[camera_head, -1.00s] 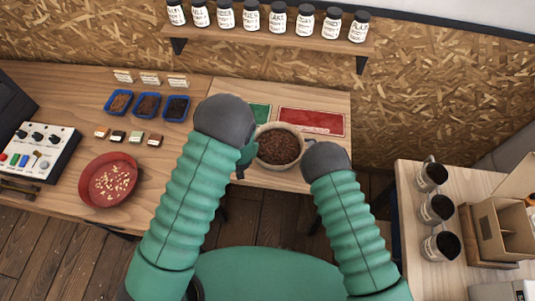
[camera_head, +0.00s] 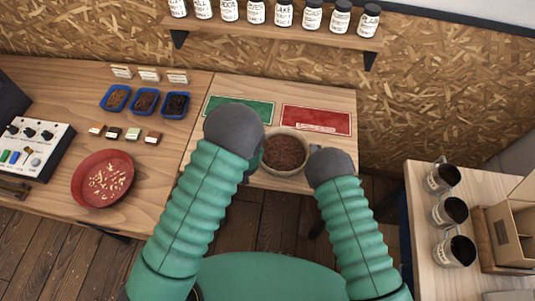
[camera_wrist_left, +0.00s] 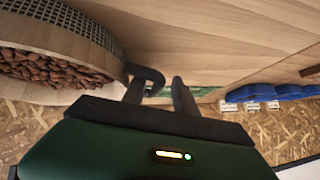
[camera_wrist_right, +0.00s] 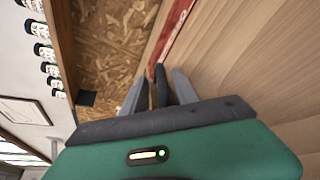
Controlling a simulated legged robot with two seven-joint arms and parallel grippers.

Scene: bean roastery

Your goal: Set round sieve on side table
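The round sieve (camera_head: 285,152), a pale wooden ring full of brown beans, is low over the front of the side table (camera_head: 322,90), between my two grippers. Its wooden wall and mesh band also show in the left wrist view (camera_wrist_left: 70,45). I cannot tell whether it touches the table. My left gripper (camera_wrist_left: 160,85) is open, its fingers apart around a dark handle on the sieve's side, with a gap visible. My right gripper (camera_wrist_right: 158,88) has its fingers apart with a dark piece, likely the other handle, between them. The hands hide the fingertips in the head view.
A green mat (camera_head: 240,108) and a red mat (camera_head: 318,120) lie behind the sieve. The left counter holds blue trays (camera_head: 145,100) and a red bowl (camera_head: 103,178). A shelf of jars (camera_head: 285,14) hangs above. Metal cups (camera_head: 449,211) stand at right.

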